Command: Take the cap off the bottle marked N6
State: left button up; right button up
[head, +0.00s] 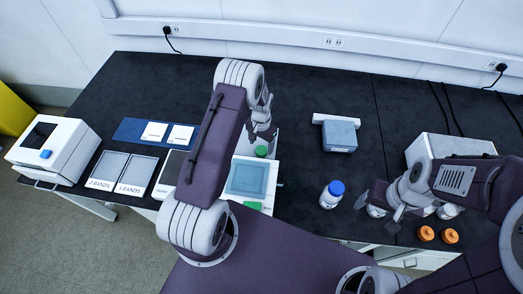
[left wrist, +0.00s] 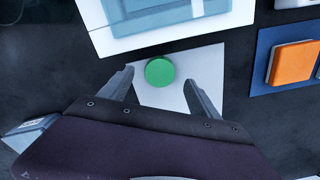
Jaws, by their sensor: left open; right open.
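A round green cap (head: 262,151) is below my left gripper (head: 262,134) in the head view. In the left wrist view the green cap (left wrist: 160,72) lies between the open fingers of my left gripper (left wrist: 159,76), with a gap on each side. A white bottle with a blue cap (head: 336,187) stands upright on the dark bench, right of centre. My right gripper (head: 380,204) is open, to the right of that bottle and apart from it. I cannot read N6 on any bottle; whatever is under the green cap is hidden from above.
Two orange caps (head: 438,235) lie at the right front. A pale box (head: 340,135) stands behind the blue-capped bottle. A white tray with a blue-grey panel (head: 249,178) is near the left gripper. Grey trays (head: 122,170) and a white device (head: 54,150) stand left.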

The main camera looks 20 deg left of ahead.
aim_at(261, 151)
pick_arm(q)
jog(key=f, duration=0.3)
jog(key=shift+s, duration=0.2)
jog(key=shift+w+f, duration=0.1)
jog(key=shift+f, duration=0.35)
jog(key=c, duration=1.4)
jog(key=shift+r, duration=0.6)
notch_tip(261, 151, up, 3)
jog(key=shift+r+b, duration=0.1)
jog(key=shift+b, duration=0.2)
jog(key=d+r+b, duration=0.1)
jog(key=d+r, duration=0.2)
jog(key=d, duration=0.2)
jog(key=s+d+r, duration=0.1)
jog(key=d+r, duration=0.2)
jog(key=d, duration=0.3)
jog(key=shift+s+d+r+b, duration=0.15)
jog(key=shift+d+r+b, duration=0.1)
jog(key=shift+r+b, duration=0.1)
